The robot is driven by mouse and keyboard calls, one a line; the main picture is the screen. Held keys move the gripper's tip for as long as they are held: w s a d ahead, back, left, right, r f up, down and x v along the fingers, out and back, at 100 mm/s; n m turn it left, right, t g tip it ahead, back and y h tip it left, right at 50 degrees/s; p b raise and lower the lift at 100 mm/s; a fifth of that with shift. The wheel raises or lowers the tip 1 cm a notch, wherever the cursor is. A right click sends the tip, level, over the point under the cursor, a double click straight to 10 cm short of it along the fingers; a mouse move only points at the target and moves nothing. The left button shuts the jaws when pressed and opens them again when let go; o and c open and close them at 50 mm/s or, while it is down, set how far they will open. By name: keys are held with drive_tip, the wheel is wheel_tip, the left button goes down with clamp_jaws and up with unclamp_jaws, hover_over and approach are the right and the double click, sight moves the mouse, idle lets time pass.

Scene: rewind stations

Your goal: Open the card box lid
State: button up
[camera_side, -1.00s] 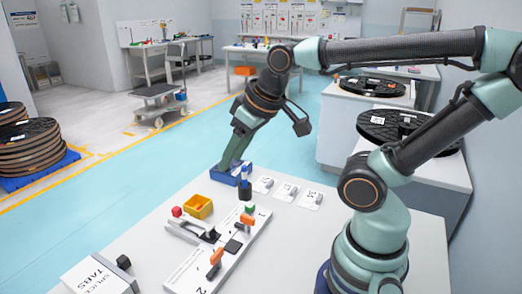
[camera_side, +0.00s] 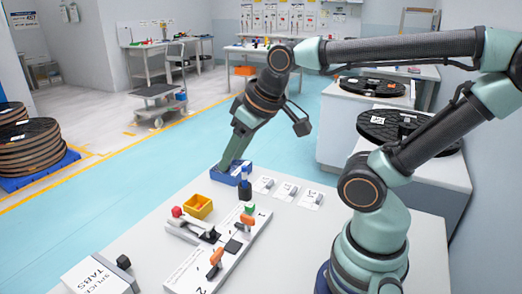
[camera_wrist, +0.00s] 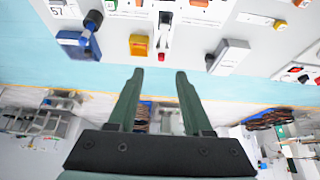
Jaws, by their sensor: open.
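The card box is the white box (camera_side: 98,277) marked "SPLICE TABS" at the table's front left in the side view. A black knob (camera_side: 123,262) shows at its edge. Its lid looks closed. In the wrist view it appears to be the pale box (camera_wrist: 232,54) right of centre, with a dark knob (camera_wrist: 209,61). My gripper (camera_wrist: 159,75) is open and empty, both green fingers apart. In the side view my gripper (camera_side: 224,163) is over the table's far edge by the blue holder, well apart from the box. The fingertips are partly hard to make out there.
A white board (camera_side: 205,265) with orange-handled clamps lies right of the card box. Bare table lies between box and board.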

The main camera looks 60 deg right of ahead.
drive_tip(key=shift+o, duration=0.6)
